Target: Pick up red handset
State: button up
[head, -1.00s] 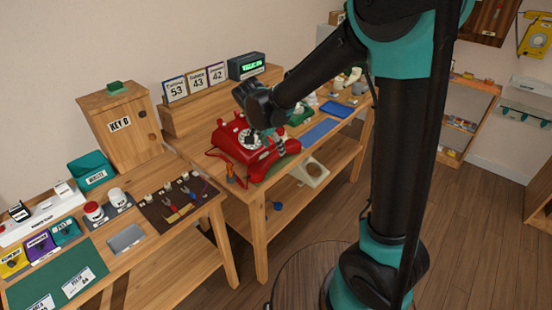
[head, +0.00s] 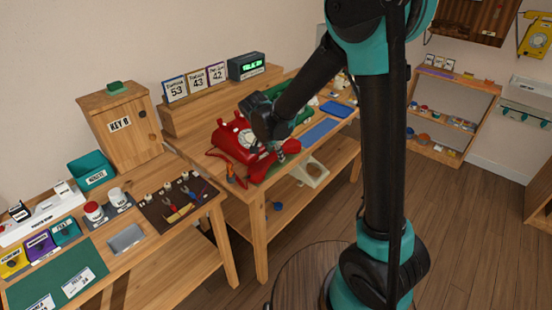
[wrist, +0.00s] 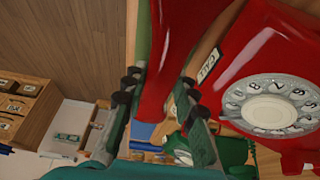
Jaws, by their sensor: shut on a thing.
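The red handset (head: 262,167) is at the front side of the red dial phone (head: 228,136) on the wooden bench in the head view. My gripper (head: 279,147) is at the handset, just in front of the dial, and partly hides both. In the wrist view, the fingers of my gripper (wrist: 157,95) stand on both sides of the red handset (wrist: 172,45), shut on it. The phone's body with its white dial (wrist: 272,104) is to the right, close beside the handset. I cannot tell how far the handset is off the bench.
A green phone (head: 296,112) stands just behind the red one, with a blue mat (head: 320,131) beside it. A second bench with a key box (head: 120,124) is at the left.

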grip_shut()
